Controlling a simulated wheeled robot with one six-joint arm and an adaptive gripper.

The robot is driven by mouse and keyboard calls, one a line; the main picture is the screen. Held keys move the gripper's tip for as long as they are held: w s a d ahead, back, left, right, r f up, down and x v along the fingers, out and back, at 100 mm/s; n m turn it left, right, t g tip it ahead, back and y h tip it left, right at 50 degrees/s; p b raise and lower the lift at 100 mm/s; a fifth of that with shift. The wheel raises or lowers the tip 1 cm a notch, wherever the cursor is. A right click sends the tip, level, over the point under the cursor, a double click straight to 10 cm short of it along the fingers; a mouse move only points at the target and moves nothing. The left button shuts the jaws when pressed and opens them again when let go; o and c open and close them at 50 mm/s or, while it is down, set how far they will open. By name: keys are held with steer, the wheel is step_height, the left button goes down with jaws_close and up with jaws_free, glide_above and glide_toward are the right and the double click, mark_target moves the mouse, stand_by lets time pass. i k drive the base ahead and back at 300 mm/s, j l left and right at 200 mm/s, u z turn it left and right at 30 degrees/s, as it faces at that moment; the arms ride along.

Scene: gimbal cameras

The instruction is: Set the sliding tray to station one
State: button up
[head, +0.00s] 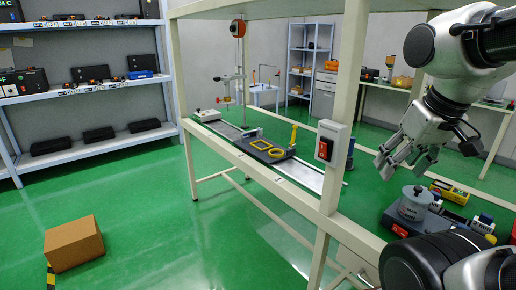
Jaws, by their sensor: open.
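A dark flat tray (282,158) sits on a long pale metal rail (311,176) on the workbench, near the middle of the picture. A yellow square frame and a yellow ring lie on the tray, and a yellow upright piece (293,135) stands at its right side. Station marks are too small to read. My gripper (402,162) is open and empty at the right, in front of the bench post's right side. It is apart from the tray.
A bench post carries a box with a red switch (325,149) between the tray and my gripper. A grey cylindrical weight (414,203) stands below my gripper among several small items. A cardboard box (73,243) lies on the green floor at the left. Shelves stand behind.

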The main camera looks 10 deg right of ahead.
mark_target(268, 150)
steer(key=j, duration=0.6)
steer(key=i+j, duration=0.15)
steer(key=j, duration=0.4)
steer(key=i+j, duration=0.3)
steer(key=i+j+z, duration=0.15)
steer(key=i+j, duration=0.15)
steer(key=j, duration=0.25)
steer(key=i+j, duration=0.3)
steer(key=i+z, duration=0.15)
steer(key=i, duration=0.85)
